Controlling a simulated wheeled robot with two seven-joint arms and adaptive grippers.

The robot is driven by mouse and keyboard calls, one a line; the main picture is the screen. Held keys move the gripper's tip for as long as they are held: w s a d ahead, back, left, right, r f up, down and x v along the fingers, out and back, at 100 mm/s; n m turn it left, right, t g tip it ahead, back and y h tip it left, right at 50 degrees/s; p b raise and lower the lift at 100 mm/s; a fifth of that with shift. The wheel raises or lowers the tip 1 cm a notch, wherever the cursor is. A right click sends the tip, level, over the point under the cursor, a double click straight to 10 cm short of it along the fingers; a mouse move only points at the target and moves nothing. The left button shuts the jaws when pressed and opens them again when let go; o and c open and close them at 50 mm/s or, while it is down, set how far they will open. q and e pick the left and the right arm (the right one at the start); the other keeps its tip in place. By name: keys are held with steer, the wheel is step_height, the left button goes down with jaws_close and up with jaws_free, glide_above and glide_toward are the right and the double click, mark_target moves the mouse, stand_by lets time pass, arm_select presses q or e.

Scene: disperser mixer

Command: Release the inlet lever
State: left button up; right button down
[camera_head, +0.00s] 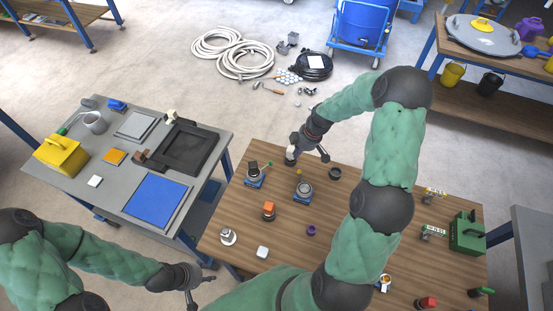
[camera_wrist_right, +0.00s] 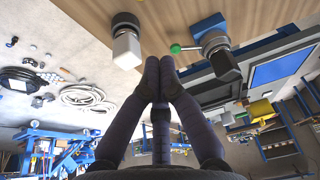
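A blue-based fitting (camera_head: 255,177) with a dark block and a green-tipped lever (camera_head: 268,163) sits near the wooden table's far left edge. In the right wrist view, the green ball tip (camera_wrist_right: 175,48) points towards my fingers, beside the blue fitting (camera_wrist_right: 208,28). A similar blue-based fitting (camera_head: 303,189) stands to its right. No label shows which lever is the inlet one.
A white block on a dark round base (camera_wrist_right: 126,48) stands close to my right fingers. An orange block (camera_head: 268,209), a white block (camera_head: 262,252) and a purple ring (camera_head: 311,230) lie on the wooden table. A grey table (camera_head: 80,178) with trays stands to the left.

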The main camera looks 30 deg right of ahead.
mark_target(266, 166)
steer(key=x, duration=1)
steer(key=shift+w+a+f, duration=0.15)
steer(key=shift+f, duration=0.1)
steer(key=shift+w+a, duration=0.8)
steer(key=shift+w, duration=0.15)
steer(key=shift+w+a+f, duration=0.2)
steer(key=shift+w+a, duration=0.25)
steer(key=shift+w+n+b, duration=0.35)
steer(key=shift+n+b, duration=0.05)
steer(key=shift+b, duration=0.15)
steer(key=shift+w, duration=0.15)
